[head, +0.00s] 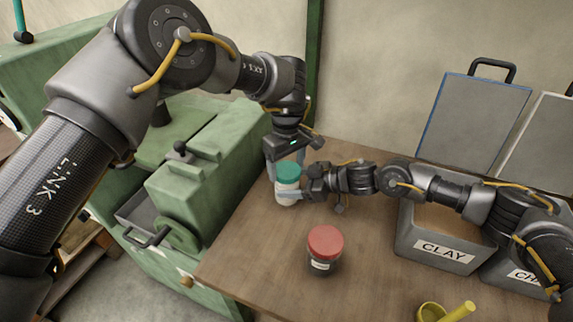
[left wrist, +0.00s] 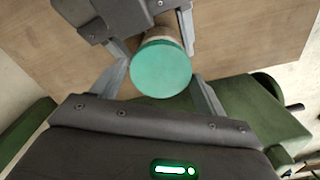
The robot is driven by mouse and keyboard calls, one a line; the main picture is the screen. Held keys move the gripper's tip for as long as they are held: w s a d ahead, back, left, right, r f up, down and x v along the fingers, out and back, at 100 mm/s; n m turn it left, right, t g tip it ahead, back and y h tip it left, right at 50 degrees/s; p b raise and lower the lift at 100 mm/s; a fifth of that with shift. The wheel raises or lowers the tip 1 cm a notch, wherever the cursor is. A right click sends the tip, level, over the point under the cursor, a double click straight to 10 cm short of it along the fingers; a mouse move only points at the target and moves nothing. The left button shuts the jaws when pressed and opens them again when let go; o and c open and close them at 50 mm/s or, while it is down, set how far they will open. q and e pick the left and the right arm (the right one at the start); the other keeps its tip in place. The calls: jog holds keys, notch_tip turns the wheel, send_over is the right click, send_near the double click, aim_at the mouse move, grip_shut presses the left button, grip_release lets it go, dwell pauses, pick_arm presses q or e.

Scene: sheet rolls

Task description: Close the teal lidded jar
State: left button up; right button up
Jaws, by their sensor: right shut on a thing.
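The jar (head: 287,193) has a pale body and a teal lid (head: 287,172), and stands upright on the wooden table. The lid sits at the top of the jar; I cannot tell how tightly. It shows as a round teal disc in the left wrist view (left wrist: 160,69). My left gripper (head: 286,163) points down over the jar, open, with its fingers on either side of the lid and gaps visible in the left wrist view (left wrist: 158,88). My right gripper (head: 291,192) comes in from the right and is shut on the jar's body, which its fingers partly hide.
A dark jar with a red lid (head: 325,247) stands nearer the front of the table (head: 265,262). A grey bin marked CLAY (head: 440,251) and another bin are at the right. A yellow cup-like thing (head: 432,312) is at the front. A green machine (head: 200,165) stands at the left.

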pick_arm(q)
jog(key=o, duration=0.3)
notch_tip(320, 180, up, 12)
dwell(0.6)
pick_arm(e)
jog(key=o, duration=2)
jog(key=shift+c, duration=0.2)
